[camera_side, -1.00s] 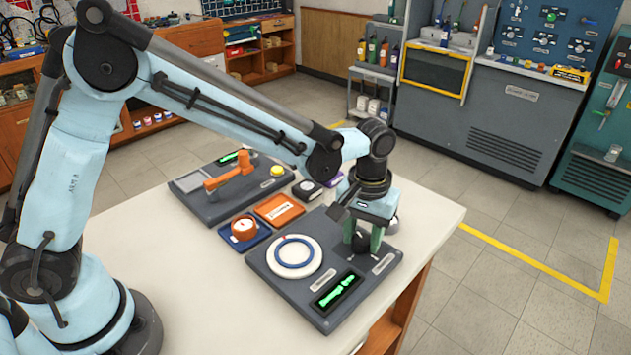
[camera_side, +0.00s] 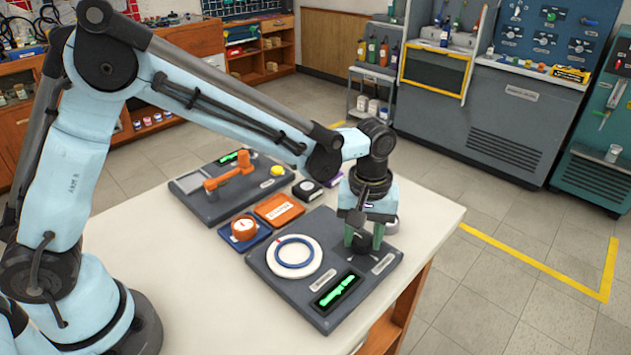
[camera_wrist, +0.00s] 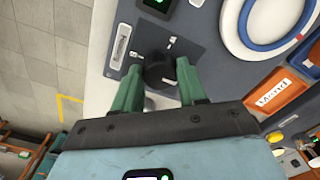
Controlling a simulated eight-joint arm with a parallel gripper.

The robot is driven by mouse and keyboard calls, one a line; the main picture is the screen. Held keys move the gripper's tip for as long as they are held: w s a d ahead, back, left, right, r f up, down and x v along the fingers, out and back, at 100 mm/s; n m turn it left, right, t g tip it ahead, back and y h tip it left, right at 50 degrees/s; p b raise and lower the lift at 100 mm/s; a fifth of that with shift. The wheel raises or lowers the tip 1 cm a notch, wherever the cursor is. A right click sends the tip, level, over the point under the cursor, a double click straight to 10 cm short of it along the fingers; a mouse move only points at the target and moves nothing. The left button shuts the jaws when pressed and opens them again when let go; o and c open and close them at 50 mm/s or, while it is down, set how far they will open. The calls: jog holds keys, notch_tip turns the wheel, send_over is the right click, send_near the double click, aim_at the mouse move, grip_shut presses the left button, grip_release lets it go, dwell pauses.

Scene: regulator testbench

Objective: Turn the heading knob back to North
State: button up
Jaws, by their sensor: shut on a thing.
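The dark round heading knob (camera_wrist: 160,72) sits on the dark grey panel (camera_side: 290,296) and shows between my green fingers in the wrist view. My gripper (camera_wrist: 160,80) is shut on the knob, one finger on each side. In the side view my gripper (camera_side: 363,240) reaches down over the knob at the panel's right part and hides most of it. Small white labels lie around the knob, but I cannot read them. A white ring dial with a blue ring (camera_side: 294,256) lies left of the knob. A green-lit display (camera_side: 338,291) is in front.
A second panel with an orange handle (camera_side: 228,175) and a yellow button stands behind. An orange box (camera_side: 279,209) and a round orange gauge (camera_side: 244,227) lie between the panels. The white tabletop (camera_side: 210,300) is clear at the front left.

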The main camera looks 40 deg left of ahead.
aim_at(362, 238)
jog(key=o, duration=1.1)
jog(key=shift+c, duration=0.2)
notch_tip(362, 238, up, 12)
jog(key=s+a+f+m+t, duration=0.1)
jog(key=s+a+m+t, duration=0.6)
jog(key=s+a, duration=0.5)
jog(key=a, duration=0.3)
jog(key=shift+s+a+f, duration=0.2)
jog(key=shift+s+a, duration=0.05)
jog(key=shift+a, duration=0.05)
